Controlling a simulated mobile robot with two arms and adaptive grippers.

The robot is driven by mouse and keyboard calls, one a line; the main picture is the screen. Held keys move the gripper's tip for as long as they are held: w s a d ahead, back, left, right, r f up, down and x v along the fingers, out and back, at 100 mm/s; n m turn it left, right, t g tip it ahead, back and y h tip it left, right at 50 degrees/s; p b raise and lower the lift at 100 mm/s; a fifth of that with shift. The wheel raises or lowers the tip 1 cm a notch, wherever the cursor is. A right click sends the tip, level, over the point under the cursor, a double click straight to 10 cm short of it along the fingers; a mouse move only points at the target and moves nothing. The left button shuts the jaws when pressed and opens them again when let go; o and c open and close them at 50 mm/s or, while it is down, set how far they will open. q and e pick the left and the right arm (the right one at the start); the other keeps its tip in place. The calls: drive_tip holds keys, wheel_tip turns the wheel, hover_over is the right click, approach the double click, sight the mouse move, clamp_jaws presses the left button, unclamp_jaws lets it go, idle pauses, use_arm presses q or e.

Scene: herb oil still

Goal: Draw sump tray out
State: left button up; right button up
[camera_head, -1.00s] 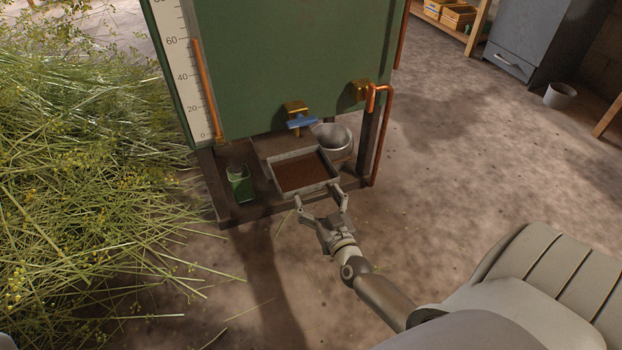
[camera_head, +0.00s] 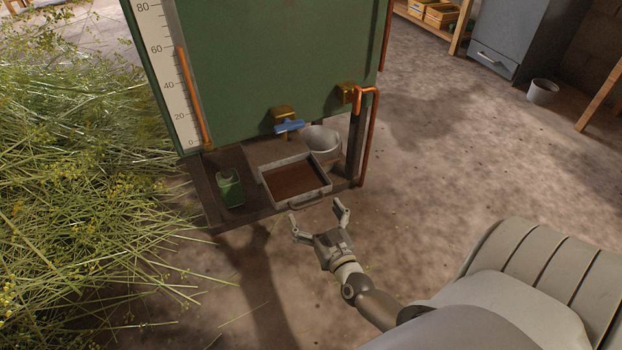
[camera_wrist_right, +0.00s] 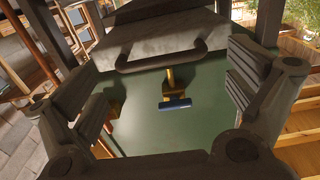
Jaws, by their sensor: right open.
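The sump tray (camera_head: 296,184) is a shallow grey metal tray with brown content, on the low dark shelf under the green tank (camera_head: 275,65). Its front handle (camera_head: 306,201) faces my right gripper (camera_head: 318,221), which is open and empty just in front of it, apart from it. In the right wrist view the tray's grey front (camera_wrist_right: 175,42) and its dark bar handle (camera_wrist_right: 161,58) show between and beyond the open fingers (camera_wrist_right: 168,95). My left gripper is not in view.
A green can (camera_head: 230,188) stands left of the tray. A grey pot (camera_head: 323,143) stands behind it, near a blue-handled tap (camera_head: 289,126). A copper pipe (camera_head: 372,135) runs down at the right.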

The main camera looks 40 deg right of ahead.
drive_tip(key=v, duration=0.9)
drive_tip(key=shift+s+a, duration=0.15)
drive_tip(key=shift+s, duration=0.1)
drive_tip(key=shift+f, duration=0.1)
